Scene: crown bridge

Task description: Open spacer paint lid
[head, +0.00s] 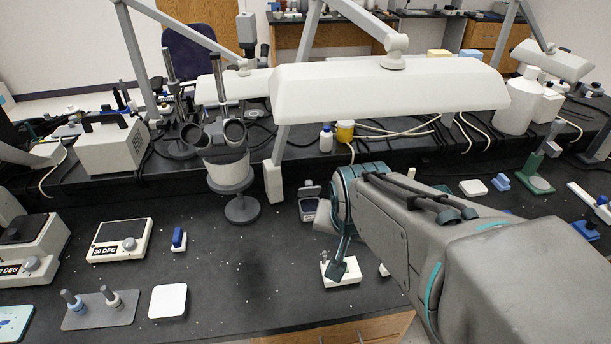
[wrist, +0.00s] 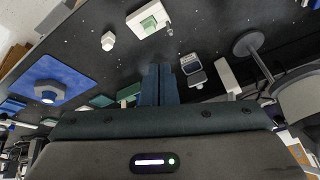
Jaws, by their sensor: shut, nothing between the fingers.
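My gripper (wrist: 158,70) is shut and empty in the wrist view, its dark blue fingers pressed together. In the head view its dark teal end (head: 337,269) hangs over a small white block (head: 345,281). This block also shows in the wrist view (wrist: 138,27), with a pale green patch on top; the fingertips stand apart from it in that picture. I cannot tell which item is the spacer paint. A small white bottle (head: 326,140) with a blue cap and a yellow-topped jar (head: 345,131) stand on the raised shelf, both closed.
A small grey box (head: 309,208) with a raised lid sits behind my gripper, also in the wrist view (wrist: 198,78). A round-based stand (head: 241,209) is left of it. A white lamp (head: 390,85) hangs above. Bench between the stand and white block is mostly clear.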

